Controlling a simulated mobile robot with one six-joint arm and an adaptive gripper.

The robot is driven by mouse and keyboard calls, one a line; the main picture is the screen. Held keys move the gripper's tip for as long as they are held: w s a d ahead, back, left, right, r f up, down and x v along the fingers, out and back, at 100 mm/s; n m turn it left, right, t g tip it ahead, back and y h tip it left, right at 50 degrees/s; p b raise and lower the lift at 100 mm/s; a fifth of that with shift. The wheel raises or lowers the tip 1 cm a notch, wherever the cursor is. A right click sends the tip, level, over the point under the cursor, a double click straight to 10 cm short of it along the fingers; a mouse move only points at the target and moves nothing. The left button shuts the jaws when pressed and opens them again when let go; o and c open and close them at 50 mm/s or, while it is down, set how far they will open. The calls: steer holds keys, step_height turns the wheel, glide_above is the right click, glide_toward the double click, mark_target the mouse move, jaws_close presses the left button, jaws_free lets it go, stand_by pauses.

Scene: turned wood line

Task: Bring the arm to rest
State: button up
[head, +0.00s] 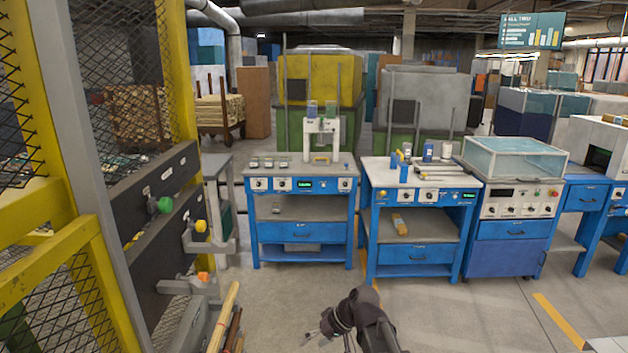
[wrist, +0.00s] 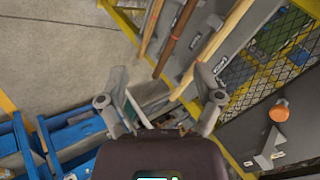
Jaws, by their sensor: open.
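My arm (head: 368,318) is dark and jointed. It reaches in at the bottom centre of the head view, low over the floor and in front of the blue benches. My gripper (wrist: 162,88) shows its two grey fingers spread apart in the wrist view, with nothing between them. In the head view only part of it shows at the lower edge. Wooden poles (wrist: 176,36) stand beyond the fingers in the wrist view, apart from them as far as I can tell.
The poles (head: 224,318) lean by a yellow mesh fence (head: 107,297) and dark panels with coloured knobs on the left. Blue workbenches (head: 300,230) stand ahead, one bearing a white press (head: 321,135). Bare concrete floor (head: 300,290) lies between.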

steer(key=s+d+f+m+h, duration=0.2)
steer(key=s+d+h, duration=0.1)
steer(key=d, duration=0.5)
steer(key=s+d+f+m+h, duration=0.2)
steer(key=s+d+h, duration=0.2)
steer(key=d, duration=0.5)
steer(key=shift+m+h, duration=0.3)
steer(key=shift+h, duration=0.1)
